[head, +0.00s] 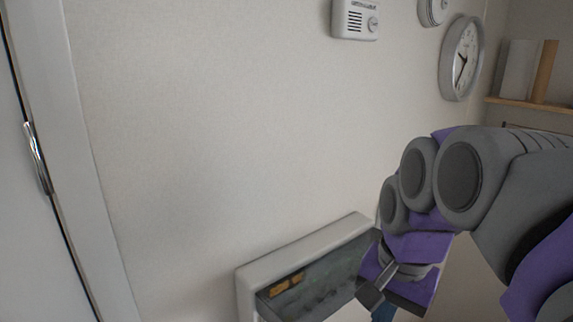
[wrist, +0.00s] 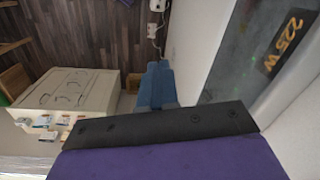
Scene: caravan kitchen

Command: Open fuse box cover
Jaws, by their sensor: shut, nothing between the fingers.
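A white-framed wall box (head: 250,290) with a dark, smoky front (head: 320,280) and an orange-yellow label sits low in the head view. It looks like the fuse box. In the wrist view its dark panel (wrist: 240,60) fills the upper right, with "225 W" lettering (wrist: 283,45). My gripper (head: 378,306) is at the box's right end in the head view and hides part of it. In the wrist view my blue fingers (wrist: 157,86) are together and empty, left of the panel. I cannot tell whether they touch the cover or its edge.
A white door with a metal handle (head: 37,158) is at the left. A wall clock (head: 461,58) and a small white alarm unit (head: 356,19) hang above. In the wrist view a cream cabinet (wrist: 75,92) stands at the left and wall sockets (wrist: 153,30) show above my fingers.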

